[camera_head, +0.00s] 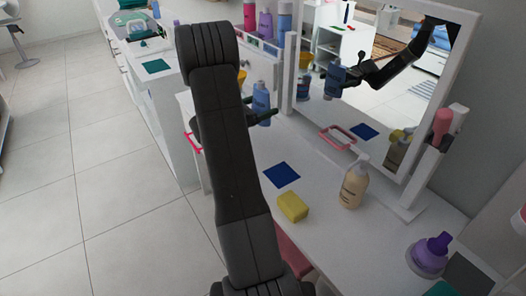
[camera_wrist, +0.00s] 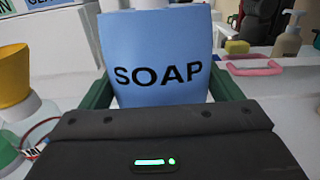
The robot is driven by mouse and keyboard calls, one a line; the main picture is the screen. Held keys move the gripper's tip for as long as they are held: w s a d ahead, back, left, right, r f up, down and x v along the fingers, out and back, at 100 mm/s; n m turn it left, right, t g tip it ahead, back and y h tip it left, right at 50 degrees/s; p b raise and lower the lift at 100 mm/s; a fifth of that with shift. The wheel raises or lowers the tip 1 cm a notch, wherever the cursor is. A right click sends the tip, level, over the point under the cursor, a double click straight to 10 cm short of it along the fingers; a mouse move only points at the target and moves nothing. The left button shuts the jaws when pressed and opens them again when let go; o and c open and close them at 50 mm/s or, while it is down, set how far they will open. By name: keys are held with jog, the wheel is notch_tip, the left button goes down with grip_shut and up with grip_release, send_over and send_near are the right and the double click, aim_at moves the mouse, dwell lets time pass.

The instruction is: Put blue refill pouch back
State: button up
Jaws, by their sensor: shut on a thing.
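The blue refill pouch, labelled SOAP, fills the upper middle of the wrist view (camera_wrist: 158,50). My gripper (camera_wrist: 160,92) is shut on it, with a green finger at each side. In the head view the pouch (camera_head: 262,103) is partly hidden behind my dark arm. There my gripper (camera_head: 260,116) holds it above the far part of the white counter (camera_head: 325,215), in front of the mirror. I cannot tell whether its base touches anything. A flat blue square (camera_head: 281,174) lies bare on the counter, nearer than the pouch.
A yellow sponge (camera_head: 292,207) and a pump bottle (camera_head: 352,184) stand near the blue square. The mirror (camera_head: 385,75) reflects my arm and the pouch. A yellow cup (camera_wrist: 14,78) is left of the pouch in the wrist view; a pink frame (camera_wrist: 252,68) lies at right.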

jog(key=shift+w+d+f+b, duration=0.15)
jog(key=shift+w+f+b, duration=0.35)
jog(key=shift+b, duration=2.9)
jog(key=b, duration=0.2)
jog(key=shift+w+d+r+b, duration=0.1)
jog(key=shift+w+r+b, duration=0.1)
jog(key=shift+r+b, duration=0.15)
jog(key=shift+f+b, duration=1.1)
jog(key=shift+f, duration=3.75)
jog(key=shift+f, duration=0.2)
jog(key=o, duration=1.1)
jog(key=shift+c, duration=0.2)
jog(key=shift+r, duration=0.1)
jog(key=shift+r, duration=0.15)
jog(key=p+v, duration=0.1)
jog(key=v, duration=1.1)
